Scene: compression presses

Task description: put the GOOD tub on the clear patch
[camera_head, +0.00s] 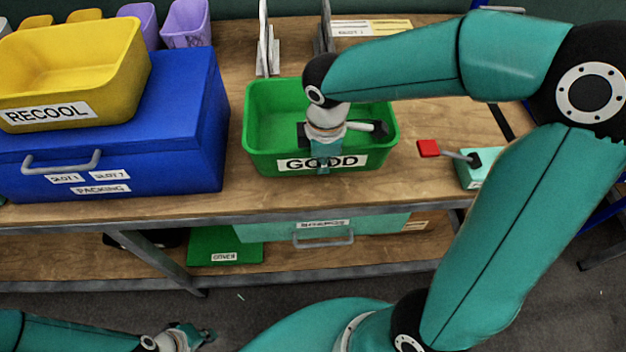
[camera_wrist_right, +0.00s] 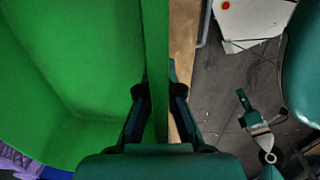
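The GOOD tub (camera_head: 258,158) is a green open tub with a white label on its front wall. It stands on the wooden bench, right of the blue box. My right gripper (camera_head: 322,160) is at its front wall, one finger inside and one outside. In the right wrist view the tub's wall (camera_wrist_right: 155,50) runs between the fingers of that gripper (camera_wrist_right: 160,100), with a small gap showing beside the outer finger. My left gripper (camera_head: 195,338) is low in front of the bench, empty, its fingers apart in the wrist view (camera_wrist_right: 262,112). Bare wood (camera_head: 232,62) shows around the tub; no patch is marked.
A yellow RECOOL tub (camera_head: 110,65) sits on the blue box (camera_head: 195,120) at left. A red-tipped lever (camera_head: 428,149) on a teal block stands right of the tub. Metal uprights (camera_head: 268,50) stand behind. A green cover (camera_head: 225,246) and teal drawer (camera_head: 375,228) are on the shelf below.

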